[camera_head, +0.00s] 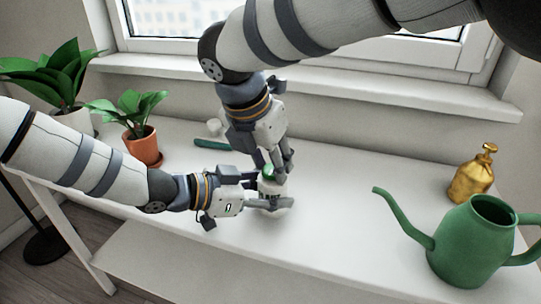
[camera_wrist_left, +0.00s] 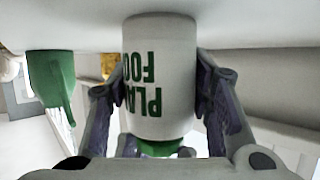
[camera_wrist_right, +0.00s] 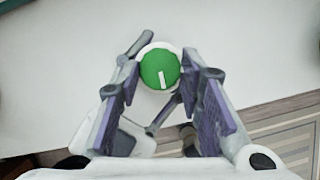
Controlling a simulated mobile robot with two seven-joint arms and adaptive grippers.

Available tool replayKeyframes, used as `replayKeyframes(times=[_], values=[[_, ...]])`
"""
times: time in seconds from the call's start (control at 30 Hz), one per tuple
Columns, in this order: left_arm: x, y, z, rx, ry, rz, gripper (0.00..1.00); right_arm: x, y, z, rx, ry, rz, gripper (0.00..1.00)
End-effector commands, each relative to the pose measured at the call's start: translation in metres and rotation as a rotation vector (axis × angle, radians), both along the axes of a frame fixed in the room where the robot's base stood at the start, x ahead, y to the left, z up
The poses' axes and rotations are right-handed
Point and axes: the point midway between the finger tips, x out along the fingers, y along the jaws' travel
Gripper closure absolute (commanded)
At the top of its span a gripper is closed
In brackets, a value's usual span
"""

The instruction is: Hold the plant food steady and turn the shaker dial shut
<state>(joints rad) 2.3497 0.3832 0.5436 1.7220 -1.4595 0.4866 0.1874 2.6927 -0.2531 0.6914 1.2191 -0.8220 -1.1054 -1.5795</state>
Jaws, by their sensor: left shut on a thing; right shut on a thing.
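The plant food container (camera_head: 272,185) is a white cylinder with a green top, standing on the white table. In the left wrist view, the container (camera_wrist_left: 160,60) shows upside down with green lettering, between my left fingers. My left gripper (camera_head: 266,192) is shut on its body from the left. My right gripper (camera_head: 278,166) comes down from above and is shut on the green shaker dial (camera_head: 268,171). In the right wrist view, the round dial (camera_wrist_right: 160,68) sits between the fingertips. Its white mark points toward the picture's bottom. My grippers hide much of the container in the head view.
A green watering can (camera_head: 468,248) and a gold spray bottle (camera_head: 472,178) stand at the right. The table's front middle is clear.

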Motion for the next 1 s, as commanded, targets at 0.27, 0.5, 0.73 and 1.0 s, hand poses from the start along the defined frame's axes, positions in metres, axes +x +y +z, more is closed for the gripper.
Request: replayKeyframes(times=[0.27,0.5,0.73,1.0], values=[[0.000,0.000,0.000,0.000,0.003,0.001,0.85,0.000,0.000,-0.001,0.001,0.002,-0.002,0.94],[0.000,0.000,0.000,0.000,0.002,0.001,0.85,0.000,0.000,-0.001,0.001,0.001,-0.001,0.46],[0.000,0.000,0.000,0.000,0.002,0.001,0.85,-0.001,0.001,0.005,0.002,-0.002,-0.001,0.46],[0.000,0.000,-0.001,0.000,0.002,0.001,0.85,-0.023,0.015,0.068,0.002,-0.005,-0.002,0.46]])
